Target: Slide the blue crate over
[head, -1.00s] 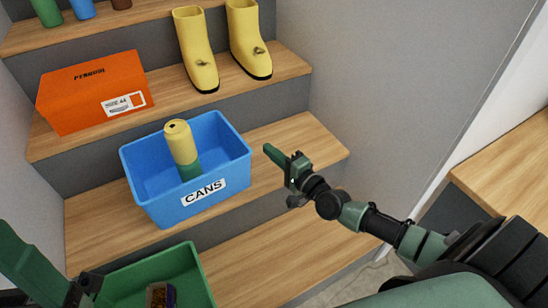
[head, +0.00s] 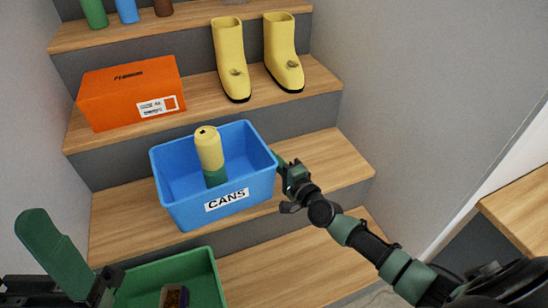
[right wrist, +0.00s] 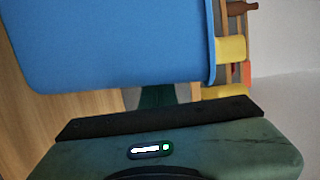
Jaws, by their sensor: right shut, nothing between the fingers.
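The blue crate (head: 217,208), labelled CANS, sits on a wooden step in the middle of the head view. A yellow can (head: 208,148) stands in it, with a green can (head: 215,177) below it. My right gripper (head: 277,157) is shut and empty at the crate's right side, its fingertips partly hidden by the crate's edge. In the right wrist view the crate (right wrist: 110,45) fills the upper left, and the dark green fingers (right wrist: 158,95) reach beside its wall; I cannot tell whether they touch. My left gripper (head: 75,265) is at the lower left, away from the crate.
A green bin (head: 205,280) with a small dark item (head: 173,296) stands below. An orange shoe box (head: 130,92) and yellow boots (head: 232,60) are on the step above. Bare step (head: 340,160) lies right of the crate, up to the grey wall (head: 420,90).

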